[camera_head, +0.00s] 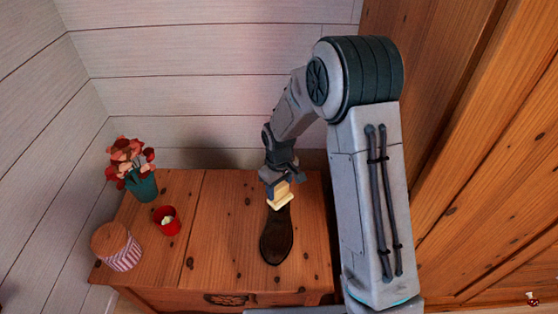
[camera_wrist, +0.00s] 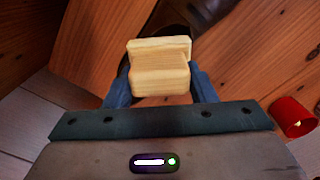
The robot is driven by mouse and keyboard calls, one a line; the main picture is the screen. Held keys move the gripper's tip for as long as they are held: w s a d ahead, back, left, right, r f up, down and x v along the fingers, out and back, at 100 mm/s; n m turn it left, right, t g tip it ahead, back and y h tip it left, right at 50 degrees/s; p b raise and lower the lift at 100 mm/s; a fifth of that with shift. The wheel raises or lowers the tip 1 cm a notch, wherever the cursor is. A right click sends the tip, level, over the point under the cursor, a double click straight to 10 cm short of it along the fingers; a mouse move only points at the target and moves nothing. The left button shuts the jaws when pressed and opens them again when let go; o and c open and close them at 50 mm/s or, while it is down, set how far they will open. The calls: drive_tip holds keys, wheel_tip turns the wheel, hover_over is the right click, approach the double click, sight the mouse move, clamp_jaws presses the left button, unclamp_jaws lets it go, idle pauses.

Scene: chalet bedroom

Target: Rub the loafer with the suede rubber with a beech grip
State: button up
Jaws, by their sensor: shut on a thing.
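The loafer (camera_head: 277,238) is a dark brown shoe lying on the wooden chest top, its rounded end towards the front edge. My gripper (camera_head: 280,186) is shut on the suede rubber (camera_head: 281,197), whose pale beech grip shows between the fingers. The rubber is over the far end of the loafer and hides that part; I cannot tell whether they touch. In the wrist view the pale wooden block (camera_wrist: 160,68) sits between the two blue-grey fingers of my gripper (camera_wrist: 157,90), with a dark part of the loafer (camera_wrist: 180,15) behind it.
Left on the chest (camera_head: 225,235) stand a teal pot with red flowers (camera_head: 142,185), a red cup with a candle (camera_head: 167,220) and a striped jar with a brown lid (camera_head: 118,247). Plank walls are behind and left; wooden panelling (camera_head: 480,150) is at right. The chest's middle left is clear.

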drive_tip(key=r+p, duration=0.1)
drive_tip(key=r, duration=0.1)
drive_tip(key=r+p, duration=0.1)
drive_tip(key=r, duration=0.1)
drive_tip(key=shift+w+d, duration=0.1)
drive_tip(key=shift+w, duration=0.1)
drive_tip(key=shift+r+p, duration=0.45)
drive_tip(key=shift+r, duration=0.1)
drive_tip(key=shift+r+p, duration=1.25)
drive_tip(key=shift+r, duration=0.6)
